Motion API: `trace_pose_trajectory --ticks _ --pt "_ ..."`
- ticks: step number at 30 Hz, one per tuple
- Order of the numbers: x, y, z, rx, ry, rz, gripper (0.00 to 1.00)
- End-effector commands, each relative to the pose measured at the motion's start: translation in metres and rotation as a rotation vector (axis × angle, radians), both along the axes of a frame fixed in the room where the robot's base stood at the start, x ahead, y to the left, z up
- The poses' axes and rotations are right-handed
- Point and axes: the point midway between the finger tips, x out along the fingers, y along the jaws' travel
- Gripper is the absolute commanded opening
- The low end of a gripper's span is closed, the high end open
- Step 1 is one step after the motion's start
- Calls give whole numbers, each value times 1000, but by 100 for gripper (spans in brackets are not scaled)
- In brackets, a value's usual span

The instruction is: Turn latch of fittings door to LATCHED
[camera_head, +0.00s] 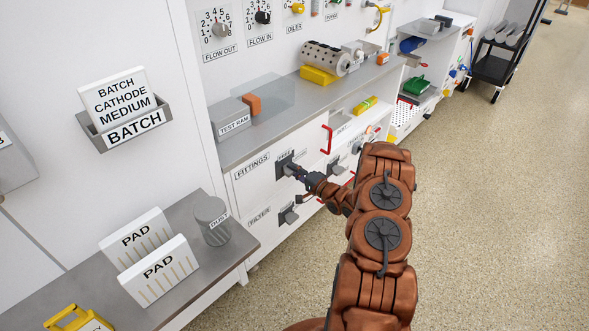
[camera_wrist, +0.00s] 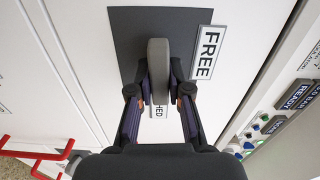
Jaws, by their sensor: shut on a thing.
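The fittings door (camera_head: 262,187) is a white panel with a FITTINGS label in the head view, and it looks closed. Its latch is a grey lever (camera_wrist: 158,58) on a dark square plate (camera_wrist: 126,30). A FREE label (camera_wrist: 207,52) sits to the right of the lever in the wrist view. A second label (camera_wrist: 159,112), showing only "HED", is partly hidden near the lever's lower end. My gripper (camera_wrist: 159,84) has one finger on each side of the lever and is shut on it. In the head view my gripper (camera_head: 292,169) is at the latch, mostly hiding it.
A filter door with its own dark latch (camera_head: 288,215) lies below. A red handle (camera_head: 327,139) sticks out to the right of the fittings door. The counter above holds a test ram box (camera_head: 230,118). A side table (camera_head: 190,285) with pads stands at lower left. The floor at right is clear.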

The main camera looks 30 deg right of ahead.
Motion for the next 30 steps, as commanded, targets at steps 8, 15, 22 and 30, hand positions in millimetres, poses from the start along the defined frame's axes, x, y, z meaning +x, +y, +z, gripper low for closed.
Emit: trace_pose_trajectory --ticks 8,15,22,30 --pt "0 -2 0 62 14 -3 0" --pt "0 -2 0 72 17 -3 0" --pt "0 -2 0 72 17 -4 20" --pt "0 -1 0 71 16 -1 43"
